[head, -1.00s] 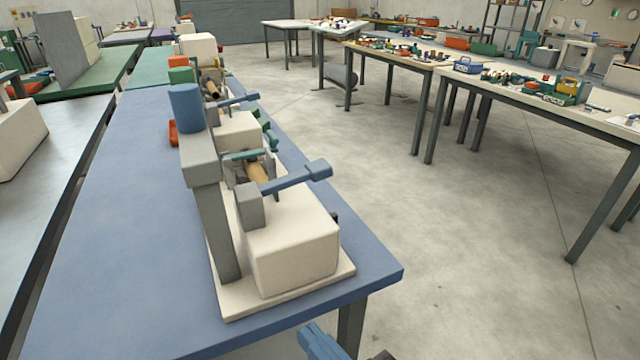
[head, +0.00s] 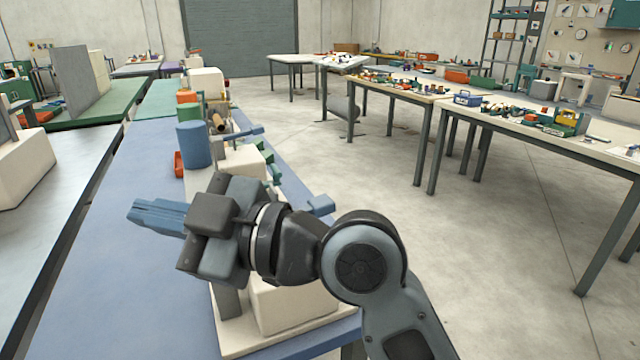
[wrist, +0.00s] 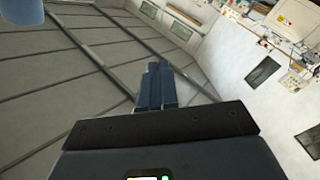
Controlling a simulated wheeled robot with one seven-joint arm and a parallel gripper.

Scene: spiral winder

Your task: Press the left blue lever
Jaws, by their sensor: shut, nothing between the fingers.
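Two blue levers stick out to the right of the cream winder machines on the blue table. The tip of the nearer blue lever (head: 320,205) shows just behind my wrist; the rest of it is hidden by my arm. The farther blue lever (head: 236,133) is in plain view. I cannot tell which one is the left. My gripper (head: 134,213) is shut and empty, in front of the nearer machine, its blue fingers pointing left. In the wrist view its fingers (wrist: 156,68) are together, with no lever in view there.
A blue cylinder (head: 193,146) stands just beyond my gripper; it also shows in the wrist view (wrist: 22,12). The nearer machine's cream body (head: 290,308) is below my arm. The blue table (head: 90,290) is clear at left. Cluttered tables (head: 520,120) stand across open floor.

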